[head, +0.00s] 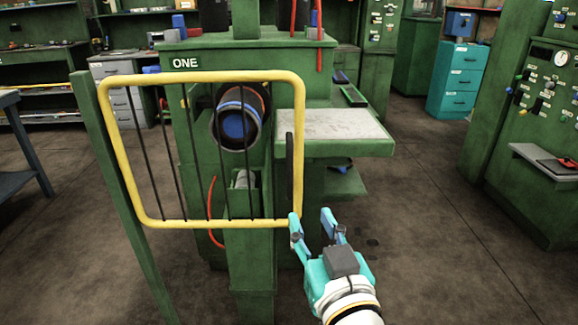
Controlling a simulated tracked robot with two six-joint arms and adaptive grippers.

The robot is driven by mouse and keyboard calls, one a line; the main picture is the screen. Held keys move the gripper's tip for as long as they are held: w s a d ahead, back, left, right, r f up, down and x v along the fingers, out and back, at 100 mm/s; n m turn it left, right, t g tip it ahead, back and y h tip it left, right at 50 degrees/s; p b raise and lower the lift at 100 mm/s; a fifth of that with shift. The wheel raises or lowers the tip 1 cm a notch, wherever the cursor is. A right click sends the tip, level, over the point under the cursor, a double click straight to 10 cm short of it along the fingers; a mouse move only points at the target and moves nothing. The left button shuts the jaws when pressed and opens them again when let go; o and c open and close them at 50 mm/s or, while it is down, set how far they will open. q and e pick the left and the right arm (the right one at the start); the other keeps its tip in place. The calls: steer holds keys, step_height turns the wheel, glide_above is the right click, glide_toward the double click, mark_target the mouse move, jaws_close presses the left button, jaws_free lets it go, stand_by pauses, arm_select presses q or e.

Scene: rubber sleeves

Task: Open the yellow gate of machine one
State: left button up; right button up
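The yellow gate (203,76) is a rounded frame with thin dark vertical bars. It hangs from a green post (112,165) on its left and stands across the front of green machine one (243,44), labelled ONE. A dark upright handle (290,184) sits along the gate's right side. My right gripper (311,216) is open with nothing between its fingers, at the gate's lower right corner. Its left finger overlaps that corner in the picture; I cannot tell whether they touch. My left gripper is not in view.
Behind the bars is a dark round tube with a blue inside (235,125). A grey-topped shelf (330,124) juts out right of the gate. Another green machine (535,130) stands at the right. The floor (425,215) between them is clear.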

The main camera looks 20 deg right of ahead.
steer(key=p, duration=0.4)
glide_toward(289, 176)
steer(key=w, duration=0.3)
steer(key=w+b, duration=0.1)
steer(key=w, duration=0.3)
steer(key=w+d, duration=0.1)
steer(key=w, duration=0.2)
steer(key=shift+w+d, duration=0.1)
steer(key=shift+w, duration=0.25)
jaws_close()
